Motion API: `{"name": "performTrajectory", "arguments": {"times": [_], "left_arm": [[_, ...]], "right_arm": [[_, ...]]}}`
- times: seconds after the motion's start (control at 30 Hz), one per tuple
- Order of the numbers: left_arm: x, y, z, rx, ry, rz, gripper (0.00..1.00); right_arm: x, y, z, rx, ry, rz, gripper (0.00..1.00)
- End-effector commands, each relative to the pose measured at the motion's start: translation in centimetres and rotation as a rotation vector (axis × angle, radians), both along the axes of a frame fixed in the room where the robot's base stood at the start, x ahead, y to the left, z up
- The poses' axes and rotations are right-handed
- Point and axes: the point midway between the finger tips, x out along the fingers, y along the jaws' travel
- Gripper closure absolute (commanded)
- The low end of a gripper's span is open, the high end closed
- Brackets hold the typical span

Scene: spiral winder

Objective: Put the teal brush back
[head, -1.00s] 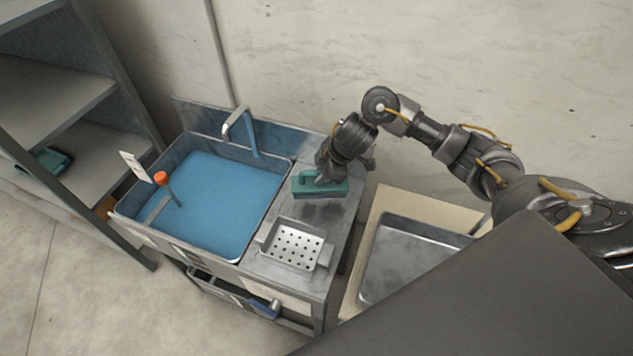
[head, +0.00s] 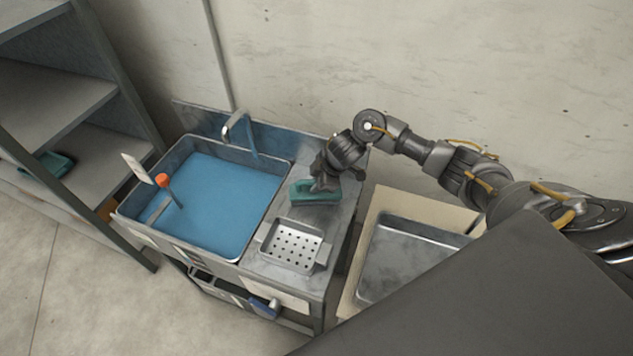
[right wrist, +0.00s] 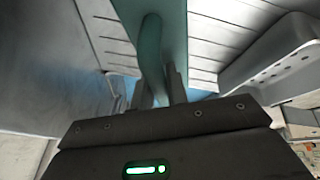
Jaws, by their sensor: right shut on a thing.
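The teal brush (head: 308,195) is over the metal worktop, just right of the blue-filled sink and behind the perforated tray. My right gripper (head: 326,181) is above it and shut on its handle. In the right wrist view the brush's teal handle (right wrist: 151,45) passes between the two fingers (right wrist: 158,88). I cannot tell whether the brush's underside touches the worktop. My left gripper is not in view.
The sink (head: 215,200) holds blue liquid and has a tap (head: 238,125). A perforated metal tray (head: 291,247) sits in front of the brush. A larger metal tray (head: 400,257) lies to the right. Another teal object (head: 52,164) lies on the left shelf.

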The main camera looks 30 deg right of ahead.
Motion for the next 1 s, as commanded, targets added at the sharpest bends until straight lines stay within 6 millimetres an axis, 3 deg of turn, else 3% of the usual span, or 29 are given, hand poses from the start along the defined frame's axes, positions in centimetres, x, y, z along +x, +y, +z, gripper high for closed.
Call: {"name": "performTrajectory", "arguments": {"times": [0.07, 0.1, 0.23, 0.57, 1.0], "left_arm": [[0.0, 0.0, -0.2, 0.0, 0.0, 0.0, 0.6], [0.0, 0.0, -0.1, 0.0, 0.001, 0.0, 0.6], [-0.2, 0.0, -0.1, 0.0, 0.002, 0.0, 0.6], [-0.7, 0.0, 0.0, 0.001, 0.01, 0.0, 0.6], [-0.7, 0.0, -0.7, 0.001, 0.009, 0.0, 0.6]], "right_arm": [[0.0, 0.0, -0.3, 0.0, 0.0, 0.0, 1.0], [0.0, 0.0, -0.2, 0.0, 0.0, 0.0, 0.79], [0.0, 0.0, -0.2, 0.0, 0.001, 0.0, 0.63], [-0.1, -0.1, 0.2, -0.001, 0.001, 0.0, 0.63], [-2.6, -2.4, 7.9, -0.001, -0.006, 0.001, 0.63]]}}
